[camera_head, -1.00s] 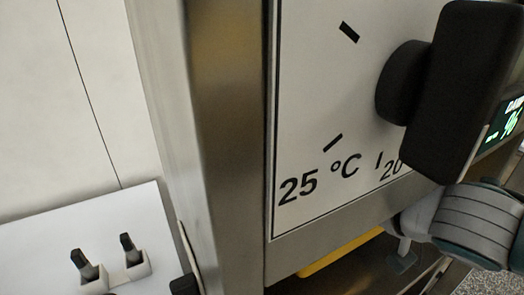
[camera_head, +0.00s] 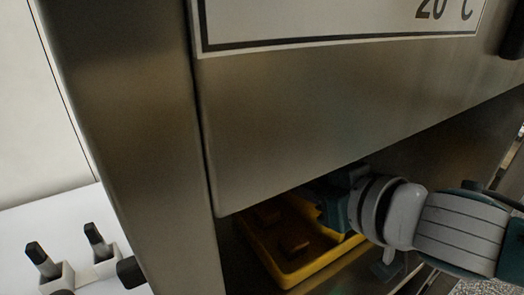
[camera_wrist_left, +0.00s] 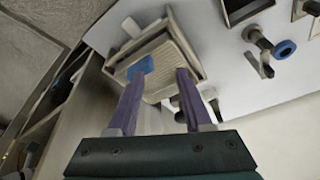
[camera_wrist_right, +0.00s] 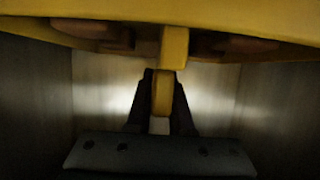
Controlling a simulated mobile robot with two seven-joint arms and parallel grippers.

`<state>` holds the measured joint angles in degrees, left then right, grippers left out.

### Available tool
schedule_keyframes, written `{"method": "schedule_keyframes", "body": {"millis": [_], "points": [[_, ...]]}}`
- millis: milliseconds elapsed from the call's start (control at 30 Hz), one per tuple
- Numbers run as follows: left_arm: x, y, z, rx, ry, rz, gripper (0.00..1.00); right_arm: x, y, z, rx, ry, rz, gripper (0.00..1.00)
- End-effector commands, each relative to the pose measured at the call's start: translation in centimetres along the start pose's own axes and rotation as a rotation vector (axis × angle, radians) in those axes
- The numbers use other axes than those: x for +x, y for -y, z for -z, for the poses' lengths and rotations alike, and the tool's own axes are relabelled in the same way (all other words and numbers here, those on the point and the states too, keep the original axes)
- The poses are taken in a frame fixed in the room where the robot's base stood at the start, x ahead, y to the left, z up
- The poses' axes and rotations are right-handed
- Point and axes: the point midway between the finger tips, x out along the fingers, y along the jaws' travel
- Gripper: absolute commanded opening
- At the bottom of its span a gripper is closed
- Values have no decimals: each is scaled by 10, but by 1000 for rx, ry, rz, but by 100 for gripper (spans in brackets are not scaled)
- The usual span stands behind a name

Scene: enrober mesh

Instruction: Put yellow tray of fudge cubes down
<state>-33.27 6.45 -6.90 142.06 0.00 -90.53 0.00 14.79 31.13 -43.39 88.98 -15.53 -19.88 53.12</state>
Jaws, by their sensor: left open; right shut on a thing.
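The yellow tray (camera_head: 300,262) is inside the opening under the steel machine's front panel, with brown fudge cubes (camera_head: 294,243) in it. Its far part is hidden by the panel. My right gripper (camera_head: 322,203) reaches into the opening at the tray's right side. In the right wrist view the right gripper (camera_wrist_right: 161,95) is shut on a yellow tab of the tray (camera_wrist_right: 175,48). Whether the tray touches the surface below is too dark to tell. My left gripper (camera_wrist_left: 160,80) is open and empty, in front of a light ribbed block with a blue part; it is outside the head view.
The steel panel's lower edge (camera_head: 340,165) hangs over the tray, and a steel post (camera_head: 130,120) stands at its left. A white panel (camera_head: 100,275) with dark-handled holders is at lower left. In the left wrist view, a blue-ringed fitting (camera_wrist_left: 284,49) sits on a white surface.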

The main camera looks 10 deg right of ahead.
Motion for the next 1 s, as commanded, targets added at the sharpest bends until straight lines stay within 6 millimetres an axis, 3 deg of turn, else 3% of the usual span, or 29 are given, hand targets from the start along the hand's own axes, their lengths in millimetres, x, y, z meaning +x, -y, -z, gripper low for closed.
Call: {"method": "schedule_keyframes", "body": {"millis": [100,133,400,767,1000], "points": [[4,0,-1,0,0,0,50,2,0,-4,1,-2,1,0],[3,0,-1,0,-1,0,50,2,0,-4,1,0,0,22],[2,1,-1,4,0,4,50,1,0,-3,0,0,0,50],[-2,3,0,10,0,9,50,-6,0,0,1,2,0,50],[-6,3,2,10,0,9,50,-50,0,-1,1,3,2,50]]}}
